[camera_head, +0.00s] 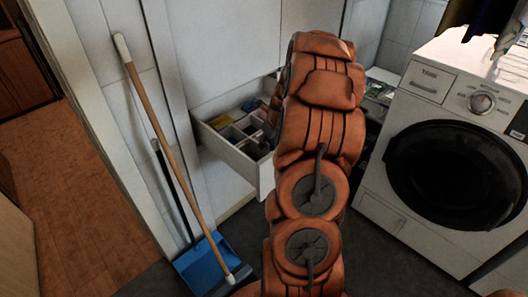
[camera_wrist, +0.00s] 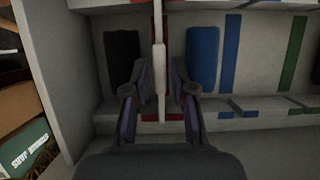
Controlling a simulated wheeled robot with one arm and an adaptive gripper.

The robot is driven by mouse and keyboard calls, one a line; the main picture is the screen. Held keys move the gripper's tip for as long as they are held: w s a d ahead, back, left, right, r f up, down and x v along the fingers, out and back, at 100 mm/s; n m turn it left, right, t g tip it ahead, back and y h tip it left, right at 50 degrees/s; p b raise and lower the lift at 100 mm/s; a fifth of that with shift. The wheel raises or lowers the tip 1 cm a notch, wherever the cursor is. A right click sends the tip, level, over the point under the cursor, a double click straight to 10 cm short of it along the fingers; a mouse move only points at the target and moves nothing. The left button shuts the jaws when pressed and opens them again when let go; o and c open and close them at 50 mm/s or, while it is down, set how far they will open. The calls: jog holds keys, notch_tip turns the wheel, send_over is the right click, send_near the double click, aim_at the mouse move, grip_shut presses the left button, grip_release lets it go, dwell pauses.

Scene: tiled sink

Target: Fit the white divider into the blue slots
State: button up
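The white divider (camera_wrist: 159,45) stands upright as a thin edge-on strip in the wrist view, with red slot marks behind and below it. My gripper (camera_wrist: 160,78) has one finger on each side of the divider, with a small gap visible on each side, so it looks open around it. The blue slots (camera_wrist: 230,50) are blue stripes on the drawer wall, to the right of the divider, with short blue marks at their foot. Green slot marks (camera_wrist: 289,52) lie further right. In the head view my arm hides the gripper and the divider.
The open white drawer (camera_head: 238,160) holds several small items. In the wrist view, a black item (camera_wrist: 122,55) and a blue item (camera_wrist: 203,55) flank the divider. A washing machine (camera_head: 385,195) stands at right. A broom (camera_head: 160,120) and blue dustpan (camera_head: 207,264) stand left.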

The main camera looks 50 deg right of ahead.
aim_at(264, 150)
jog(key=shift+x, duration=1.95)
jog(key=shift+w, duration=0.15)
grip_shut()
